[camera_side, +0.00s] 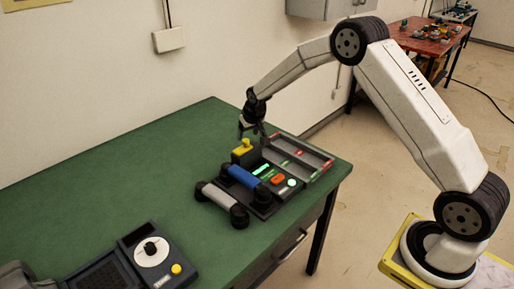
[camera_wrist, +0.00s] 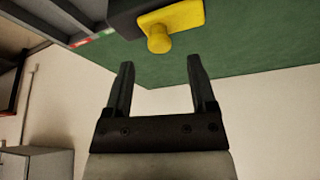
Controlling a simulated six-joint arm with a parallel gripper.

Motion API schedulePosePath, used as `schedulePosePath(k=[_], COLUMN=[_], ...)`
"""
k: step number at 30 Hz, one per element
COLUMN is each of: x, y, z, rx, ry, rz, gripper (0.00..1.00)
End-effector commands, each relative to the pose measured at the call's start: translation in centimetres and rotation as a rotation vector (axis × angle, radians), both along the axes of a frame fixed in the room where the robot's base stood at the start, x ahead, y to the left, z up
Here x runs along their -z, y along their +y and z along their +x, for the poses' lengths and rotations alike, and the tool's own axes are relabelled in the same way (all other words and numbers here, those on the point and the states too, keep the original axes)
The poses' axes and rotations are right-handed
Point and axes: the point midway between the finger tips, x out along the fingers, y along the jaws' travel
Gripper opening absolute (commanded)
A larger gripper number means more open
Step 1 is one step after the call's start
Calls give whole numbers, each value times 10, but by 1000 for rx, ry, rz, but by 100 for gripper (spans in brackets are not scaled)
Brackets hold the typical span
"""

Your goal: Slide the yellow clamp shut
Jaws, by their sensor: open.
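The yellow clamp (camera_side: 242,149) sits at the back left edge of the dark phone unit on the green table. In the wrist view the yellow clamp (camera_wrist: 168,25) is a flat plate with a round knob, at the top, beyond my fingertips. My gripper (camera_side: 253,130) is just above and beside the clamp in the side view. In the wrist view my gripper (camera_wrist: 158,65) has its two dark fingers apart with nothing between them. The knob appears clear of both fingers. The side view is too small to show the exact gap.
The phone unit (camera_side: 262,195) carries a blue handset (camera_side: 243,176) and lit buttons. A grey handset (camera_side: 222,203) lies in front of it. A tray with compartments (camera_side: 318,160) adjoins on the right. Another device (camera_side: 150,252) stands at the front left. The green table (camera_side: 150,170) is clear at the left.

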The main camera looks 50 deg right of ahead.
Motion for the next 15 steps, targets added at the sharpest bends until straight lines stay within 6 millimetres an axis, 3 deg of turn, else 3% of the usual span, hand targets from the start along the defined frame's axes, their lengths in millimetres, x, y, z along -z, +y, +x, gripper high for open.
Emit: schedulePosePath(k=[6, 15], x=[18, 26], y=[-2, -3], z=[8, 11], rx=[0, 0], ry=[0, -2], rz=[0, -1], gripper=[72, 72])
